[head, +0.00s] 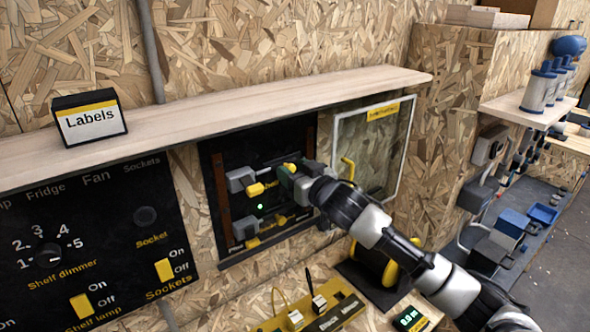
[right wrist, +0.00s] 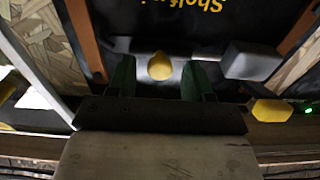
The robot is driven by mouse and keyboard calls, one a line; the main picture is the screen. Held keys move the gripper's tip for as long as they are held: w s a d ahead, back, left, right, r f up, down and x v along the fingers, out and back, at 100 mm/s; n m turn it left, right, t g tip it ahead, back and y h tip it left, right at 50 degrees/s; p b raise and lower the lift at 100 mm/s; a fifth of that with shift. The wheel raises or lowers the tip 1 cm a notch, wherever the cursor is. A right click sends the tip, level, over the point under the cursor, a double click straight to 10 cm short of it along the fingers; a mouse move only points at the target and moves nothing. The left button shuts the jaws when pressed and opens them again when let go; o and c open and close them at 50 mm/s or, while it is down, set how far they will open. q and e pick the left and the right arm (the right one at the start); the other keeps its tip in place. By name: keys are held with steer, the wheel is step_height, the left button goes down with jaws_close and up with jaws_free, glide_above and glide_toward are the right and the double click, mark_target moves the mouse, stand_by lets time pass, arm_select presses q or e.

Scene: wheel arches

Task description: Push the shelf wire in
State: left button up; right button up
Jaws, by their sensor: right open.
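My right gripper (head: 286,178) reaches into the dark recessed panel (head: 231,224) under the wooden shelf. In the right wrist view my right gripper (right wrist: 158,82) has its green fingers apart. A rounded yellow end (right wrist: 160,66) shows between them, with a gap on both sides; it seems to be the shelf wire's end. It also shows as a yellow piece (head: 290,167) by the fingertips in the head view. Yellow lettering beginning "Shelf" (right wrist: 212,4) is on the panel beyond. How deep the yellow end sits cannot be told. My left gripper is out of view.
A grey block (head: 241,178) with a yellow plug (head: 256,189) is left of my gripper. A green light (head: 260,207) glows below. An open clear door (head: 374,148) stands right of the panel; the wooden shelf (head: 220,110) overhangs it.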

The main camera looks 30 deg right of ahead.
mark_target(273, 169)
jaws_close()
steer(key=shift+s+a, duration=0.15)
steer(key=shift+a, duration=0.7)
steer(key=shift+s+a, duration=0.1)
steer(key=shift+a, duration=0.7)
steer(key=shift+c, duration=1.6)
jaws_free()
steer(key=o, duration=0.3)
steer(key=shift+a, duration=0.1)
